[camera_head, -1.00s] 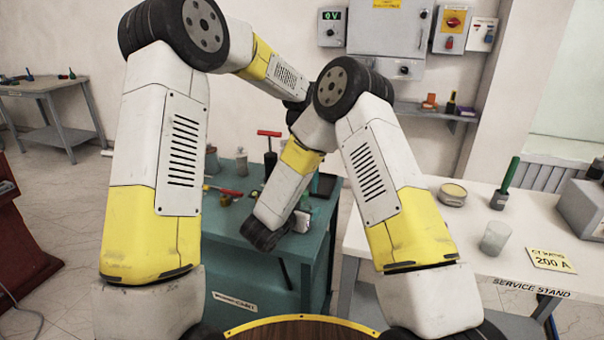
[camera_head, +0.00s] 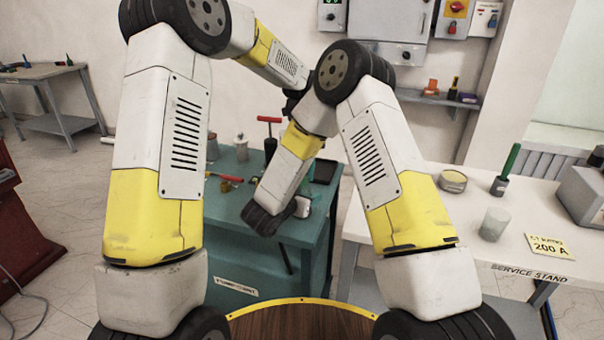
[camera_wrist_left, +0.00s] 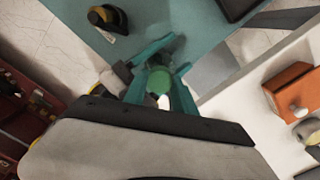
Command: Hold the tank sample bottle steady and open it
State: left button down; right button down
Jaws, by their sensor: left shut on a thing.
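In the left wrist view my left gripper (camera_wrist_left: 160,92) has teal fingers closed around a small round green thing (camera_wrist_left: 158,80), seen end-on, with a white patch beside it. It may be the sample bottle, but I cannot confirm this. A small whitish part shows beside that joint; I cannot make out the right gripper's fingers.
The teal bench (camera_head: 222,205) holds a red-handled tool (camera_head: 270,135), a grey jar (camera_head: 240,148) and other small items. The white service stand (camera_head: 430,225) at right carries a round tin (camera_head: 452,181), a clear cup (camera_head: 494,223) and a green-handled tool (camera_head: 506,170).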

pick_arm(q)
jog(key=n, duration=0.4)
jog(key=shift+d+n, duration=0.1)
jog(key=shift+n, duration=0.3)
jog(key=n, duration=0.4)
jog(key=shift+r+n, duration=0.1)
jog(key=shift+n, duration=0.3)
jog(key=n, duration=0.4)
jog(key=shift+n, duration=0.4)
jog(key=n, duration=0.4)
jog(key=shift+n, duration=0.3)
jog(key=n, duration=1.6)
jog(key=c, duration=1)
grip_release()
